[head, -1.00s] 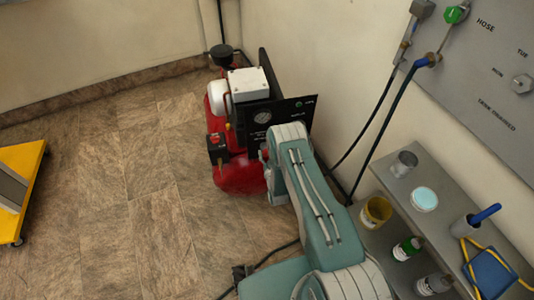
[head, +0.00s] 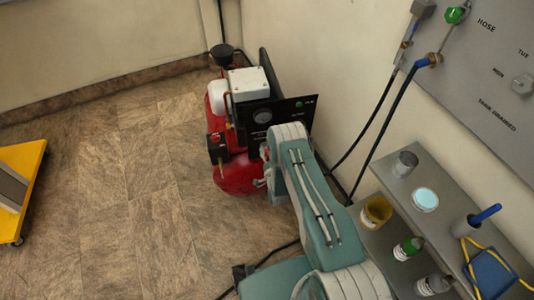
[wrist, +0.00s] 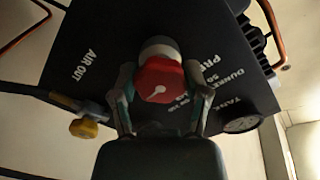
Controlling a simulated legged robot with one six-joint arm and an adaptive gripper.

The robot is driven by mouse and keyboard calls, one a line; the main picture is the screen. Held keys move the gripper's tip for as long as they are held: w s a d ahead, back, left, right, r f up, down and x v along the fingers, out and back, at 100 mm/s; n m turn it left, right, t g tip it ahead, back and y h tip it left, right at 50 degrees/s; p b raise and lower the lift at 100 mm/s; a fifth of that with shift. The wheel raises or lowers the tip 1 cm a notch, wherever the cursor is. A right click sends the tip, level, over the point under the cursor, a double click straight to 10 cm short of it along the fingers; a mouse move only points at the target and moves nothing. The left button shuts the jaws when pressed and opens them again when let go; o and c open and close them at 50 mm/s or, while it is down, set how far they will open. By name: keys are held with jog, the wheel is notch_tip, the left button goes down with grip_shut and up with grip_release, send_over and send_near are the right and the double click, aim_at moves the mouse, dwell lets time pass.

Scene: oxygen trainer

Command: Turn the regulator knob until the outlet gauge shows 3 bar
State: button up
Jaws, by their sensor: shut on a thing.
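The red regulator knob (wrist: 158,79) with a white pointer mark sits on a pale round collar in the dark panel (wrist: 205,45). My gripper (wrist: 158,88) has one finger on each side of the knob and is shut on it. In the head view my gripper (head: 264,168) is mostly hidden behind my arm, in front of the red compressor (head: 236,174). A round gauge (wrist: 241,122) shows at the panel's right edge in the wrist view, too dark to read. A gauge on the panel (head: 262,116) in the head view is too small to read.
A yellow knob (wrist: 84,128) is near the AIR OUT label. A shelf (head: 404,181) with cups and bottles stands right of my arm, below a wall board (head: 490,80) with hoses. A yellow cart (head: 22,160) is at far left. The floor between is clear.

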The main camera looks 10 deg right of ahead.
jog(key=shift+d+m, duration=0.1)
jog(key=shift+m, duration=0.8)
jog(key=o, duration=1.1)
jog(key=shift+o, duration=0.2)
jog(key=s, duration=1.2)
jog(key=shift+f, duration=0.1)
